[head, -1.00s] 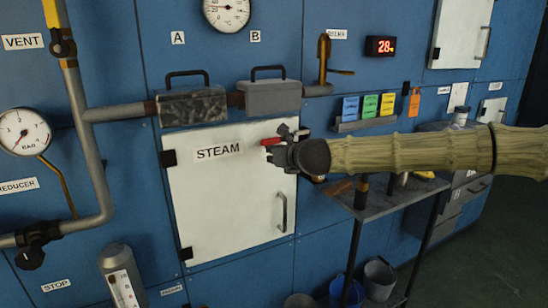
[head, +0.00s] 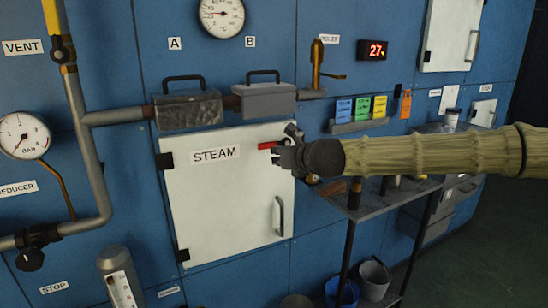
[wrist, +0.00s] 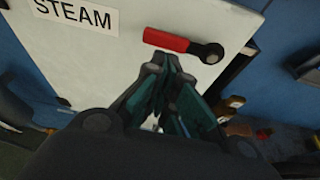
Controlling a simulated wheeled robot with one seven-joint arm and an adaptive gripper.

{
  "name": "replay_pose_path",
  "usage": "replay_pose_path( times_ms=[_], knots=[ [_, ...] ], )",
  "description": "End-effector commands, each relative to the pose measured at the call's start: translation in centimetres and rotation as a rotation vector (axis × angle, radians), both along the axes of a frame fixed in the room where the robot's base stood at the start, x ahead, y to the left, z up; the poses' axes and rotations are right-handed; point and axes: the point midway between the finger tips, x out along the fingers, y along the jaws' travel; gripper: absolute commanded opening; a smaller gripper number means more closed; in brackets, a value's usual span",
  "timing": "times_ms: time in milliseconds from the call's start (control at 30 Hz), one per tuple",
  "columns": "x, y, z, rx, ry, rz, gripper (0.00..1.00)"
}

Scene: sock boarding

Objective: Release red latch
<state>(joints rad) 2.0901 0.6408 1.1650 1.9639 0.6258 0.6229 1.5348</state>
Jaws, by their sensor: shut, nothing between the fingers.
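The red latch (head: 267,145) is at the upper right of the white door marked STEAM (head: 205,215). In the wrist view the latch (wrist: 166,40) is a red handle lying nearly level, with a dark round pivot at its right end near the door's edge. My gripper (head: 286,157) is beside the latch at its right in the head view and partly hides the pivot. In the wrist view my gripper (wrist: 165,62) is shut and empty, its tips just below the latch. Whether the tips touch it I cannot tell.
The door's grey handle (head: 279,216) is below my gripper. A metal table (head: 378,204) stands to the right, with buckets (head: 374,278) under it. Two grey boxes on a pipe (head: 268,100) sit above the door. Colored cards (head: 362,108) are on the wall.

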Motion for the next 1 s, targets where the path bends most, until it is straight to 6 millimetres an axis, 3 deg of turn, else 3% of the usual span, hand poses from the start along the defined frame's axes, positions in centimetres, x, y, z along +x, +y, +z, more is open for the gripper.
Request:
replay_pose_path(
  times_ms=[300,733,867,1000],
  knots=[
    [-1.9,-0.5,0.9,0.000,0.003,0.012,0.00],
    [-2.1,-0.4,0.7,-0.005,0.004,0.017,0.00],
    [-2.6,0.1,-1.8,-0.066,0.003,0.042,0.00],
    [-4.2,1.0,-8.1,-0.224,-0.003,0.114,0.00]
  ],
)
